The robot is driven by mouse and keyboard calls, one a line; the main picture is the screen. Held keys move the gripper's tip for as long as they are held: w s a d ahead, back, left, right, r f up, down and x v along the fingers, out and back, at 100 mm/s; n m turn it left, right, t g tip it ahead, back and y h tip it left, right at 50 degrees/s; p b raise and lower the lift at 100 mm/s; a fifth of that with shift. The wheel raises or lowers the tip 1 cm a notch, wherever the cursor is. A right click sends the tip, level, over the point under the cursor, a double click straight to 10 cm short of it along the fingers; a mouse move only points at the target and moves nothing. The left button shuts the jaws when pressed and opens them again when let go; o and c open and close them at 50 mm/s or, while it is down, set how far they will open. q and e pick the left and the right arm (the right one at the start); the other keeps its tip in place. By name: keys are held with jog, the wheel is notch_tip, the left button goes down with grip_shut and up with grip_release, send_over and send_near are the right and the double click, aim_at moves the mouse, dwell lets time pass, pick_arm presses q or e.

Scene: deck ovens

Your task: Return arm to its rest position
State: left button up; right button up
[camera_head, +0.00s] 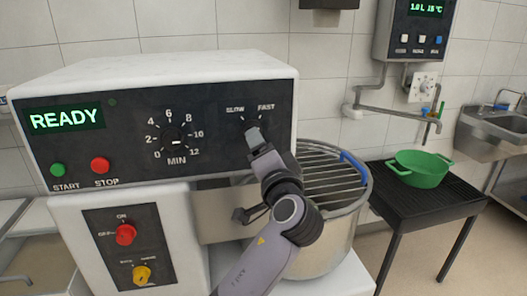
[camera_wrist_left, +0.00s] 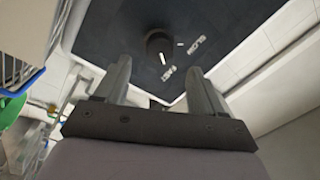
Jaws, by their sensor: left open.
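My left arm reaches up in front of the mixer (camera_head: 150,85) in the head view. Its gripper (camera_head: 256,140) is at the black speed knob (camera_head: 249,124), marked SLOW and FAST. In the left wrist view the two fingers (camera_wrist_left: 157,75) are apart with nothing held between them. The speed knob (camera_wrist_left: 159,44) shows just past the fingertips, in line with the gap. I cannot tell whether a finger touches it. My right gripper is not in view.
The mixer's display (camera_head: 64,118) reads READY. Its metal bowl with a wire guard (camera_head: 325,185) is right of my arm. A sink (camera_head: 500,125) is at the far right.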

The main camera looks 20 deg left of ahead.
pick_arm(q)
jog(key=s+f+m+g+h, duration=0.1)
jog(key=s+f+h, duration=0.3)
jog(key=f, duration=0.9)
jog(key=s+f+m+g+h, duration=0.15)
jog(key=s+f+h, duration=0.3)
jog(key=f, duration=0.95)
jog(key=s+f+n+g+h, duration=0.1)
jog(key=s+f+n+h, duration=0.1)
jog(key=s+f, duration=0.4)
jog(key=s+a+f+n+g+h, duration=0.1)
jog(key=s+f, duration=0.5)
jog(key=s, duration=0.7)
jog(key=shift+n+h, duration=0.75)
jog(key=shift+n, duration=0.5)
